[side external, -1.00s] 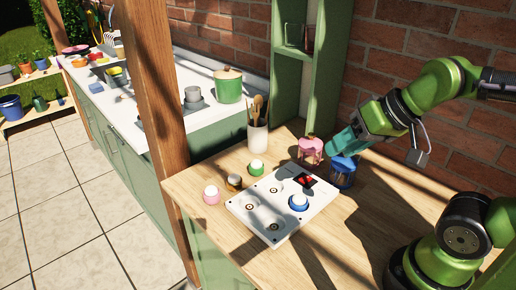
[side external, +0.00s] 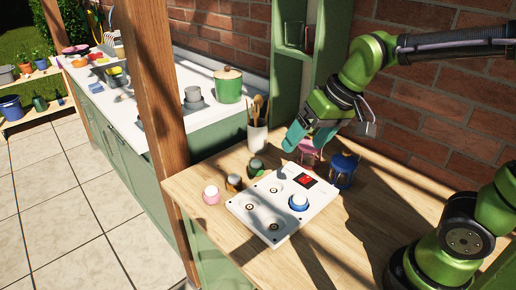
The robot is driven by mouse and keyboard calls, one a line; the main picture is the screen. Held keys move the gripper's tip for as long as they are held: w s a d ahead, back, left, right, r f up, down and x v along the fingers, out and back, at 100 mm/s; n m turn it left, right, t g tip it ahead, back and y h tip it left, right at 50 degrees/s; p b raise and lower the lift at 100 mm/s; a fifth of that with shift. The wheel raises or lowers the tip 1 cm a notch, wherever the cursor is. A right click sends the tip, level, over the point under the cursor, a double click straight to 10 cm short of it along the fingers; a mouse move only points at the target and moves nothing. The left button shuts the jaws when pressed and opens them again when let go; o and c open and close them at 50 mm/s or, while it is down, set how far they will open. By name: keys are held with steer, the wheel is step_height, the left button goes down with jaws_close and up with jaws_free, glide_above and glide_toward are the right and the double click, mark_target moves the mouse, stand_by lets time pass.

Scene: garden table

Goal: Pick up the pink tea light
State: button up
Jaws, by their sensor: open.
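The pink tea light (side external: 211,195), a small pink cup with a white top, stands upright on the wooden table near its left corner, left of the white board. My gripper (side external: 290,146) is open, with teal fingers, and hangs above the back of the table. It is up and to the right of the pink tea light, well apart from it. Nothing shows between the fingers. The gripper partly hides a small pink stool-like object (side external: 309,157) behind it.
A white board (side external: 262,219) with round recesses holds a blue tea light (side external: 299,202). A brown tea light (side external: 233,183) and a green one (side external: 256,166) stand near the pink one. A utensil crock (side external: 258,136) and a blue lantern-like object (side external: 343,171) stand behind. A wooden post (side external: 150,90) rises left of the table.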

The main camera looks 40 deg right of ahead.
steer(key=w+a+f+n+g, duration=0.1)
steer(key=w+a+n+g, duration=0.15)
steer(key=w, duration=0.75)
steer(key=n+g+h, duration=0.2)
steer(key=n, duration=0.5)
glide_above(212, 188)
steer(key=shift+f, duration=2.05)
steer(key=f, duration=1.1)
steer(key=shift+w+d, duration=0.2)
steer(key=shift+s+a+f, duration=0.1)
steer(key=shift+f, duration=1.25)
steer(key=shift+a+f, duration=0.1)
steer(key=shift+f, duration=1.25)
steer(key=shift+c, duration=0.4)
steer(key=c, duration=1)
steer(key=shift+c, duration=0.2)
